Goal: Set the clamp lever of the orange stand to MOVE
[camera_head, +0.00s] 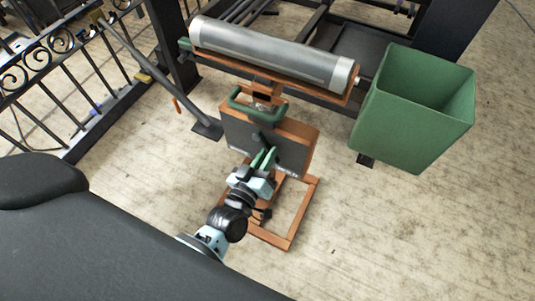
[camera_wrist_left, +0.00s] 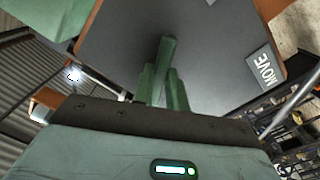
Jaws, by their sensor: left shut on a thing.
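The orange stand (camera_head: 308,205) stands on the floor in the middle of the head view. It has a dark grey plate (camera_head: 293,155) facing my left arm. My left gripper (camera_head: 266,157) is at this plate. In the left wrist view, its green fingers (camera_wrist_left: 162,88) are shut on the dark green clamp lever (camera_wrist_left: 168,48), whose end shows beyond them. A MOVE label (camera_wrist_left: 262,68) is on the right side of the plate, and the lever points away from it. The lever's base is hidden. My right gripper is not in view.
A grey roller (camera_head: 265,55) lies across the top of the stand, above a green handle (camera_head: 238,107). A green bin (camera_head: 408,115) is at the right. A black railing (camera_head: 60,70) is at the left. The floor at the lower right is clear.

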